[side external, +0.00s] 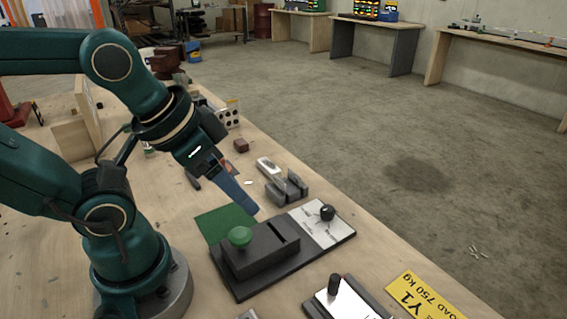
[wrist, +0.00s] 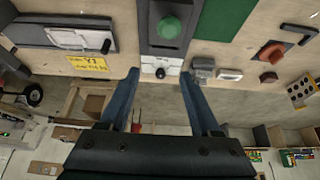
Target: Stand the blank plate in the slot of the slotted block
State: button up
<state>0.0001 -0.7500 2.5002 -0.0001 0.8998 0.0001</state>
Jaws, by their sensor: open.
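A small grey block with upright walls and a gap between them (side external: 287,188) looks like the slotted block; it also shows in the wrist view (wrist: 203,68). Its slot looks empty. A small pale flat piece (side external: 268,166) lies just beyond it, next to it in the wrist view (wrist: 229,74). I cannot tell whether this is the blank plate. My gripper (side external: 254,211) has blue fingers, spread apart with nothing between them in the wrist view (wrist: 159,77). It hangs above the bench, near the green-knobbed fixture and left of the grey block.
The dark fixture (side external: 240,286) carries a green knob (side external: 240,237) and a white panel with a black knob (side external: 327,212). A green mat (side external: 222,221) lies beside it. A second device (side external: 345,302) and yellow sign (side external: 428,297) are in front. A dark red block (side external: 241,145) stands behind.

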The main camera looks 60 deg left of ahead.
dwell(0.4)
jog(key=o, duration=0.5)
jog(key=shift+o, duration=0.2)
